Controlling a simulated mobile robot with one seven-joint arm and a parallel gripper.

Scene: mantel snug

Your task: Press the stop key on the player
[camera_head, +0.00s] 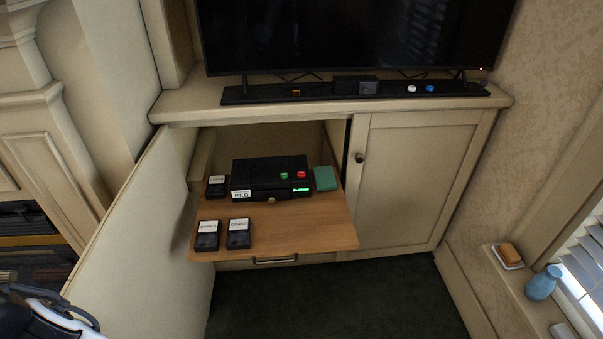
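The player (270,174) is a black box on a wooden pull-out shelf (310,230) in the open cabinet under the television. Its front has a green key (284,176), a red key (301,175) and a small display (301,189) with green lit text that seems to read "PLAYING". I cannot read any marking on the keys, and nothing touches them. A white label (241,195) and a round brownish knob (271,199) are also on its front. A white and black part of my arm shows at the bottom left, far from the player; my gripper's fingers cannot be seen.
Several black labelled cassettes (239,233) lie left and front of the player; a green block (325,178) sits at its right. The open left door (140,230) flanks the shelf; the right door (410,180) is shut. Dark carpet (330,300) in front is clear.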

